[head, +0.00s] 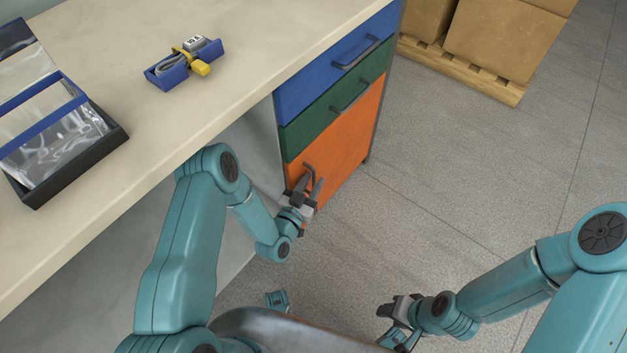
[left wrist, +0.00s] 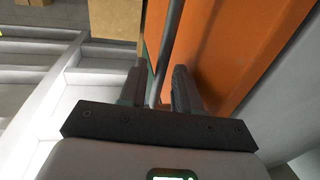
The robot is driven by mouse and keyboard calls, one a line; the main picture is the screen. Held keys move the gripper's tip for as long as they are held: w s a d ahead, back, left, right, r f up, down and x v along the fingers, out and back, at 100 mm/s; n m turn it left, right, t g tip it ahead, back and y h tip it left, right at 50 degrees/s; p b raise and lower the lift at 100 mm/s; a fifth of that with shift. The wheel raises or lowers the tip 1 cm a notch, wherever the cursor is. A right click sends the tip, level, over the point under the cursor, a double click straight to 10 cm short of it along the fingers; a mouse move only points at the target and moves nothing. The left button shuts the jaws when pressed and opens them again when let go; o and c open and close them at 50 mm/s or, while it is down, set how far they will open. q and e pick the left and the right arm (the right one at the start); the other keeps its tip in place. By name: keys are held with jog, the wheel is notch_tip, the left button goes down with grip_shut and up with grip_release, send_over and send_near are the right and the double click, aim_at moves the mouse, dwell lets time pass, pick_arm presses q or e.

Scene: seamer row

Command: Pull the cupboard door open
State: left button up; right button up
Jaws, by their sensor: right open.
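The cupboard door is the orange front (head: 338,143) at the bottom of the unit, below a blue and a green drawer; it looks closed. It also fills the right part of the left wrist view (left wrist: 240,50). Its grey handle (head: 309,169) is partly hidden by my left gripper (head: 310,187). In the left wrist view the handle bar (left wrist: 172,40) runs between the two fingers of the left gripper (left wrist: 160,88), which look apart with a gap beside the bar. My right gripper (head: 389,306) is open and empty, low over the floor, away from the door.
The blue drawer (head: 325,72) and green drawer (head: 325,119) have bar handles. The worktop (head: 120,130) holds a black tray (head: 104,151) and a blue holder (head: 165,79) with a yellow-handled item. Boxes on a pallet (head: 475,73) stand at the back. The floor right of the unit is clear.

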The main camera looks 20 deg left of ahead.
pick_arm(q)
jog(key=shift+w+d, duration=0.1)
jog(key=shift+w, duration=0.55)
grip_shut()
jog(key=shift+d, duration=0.1)
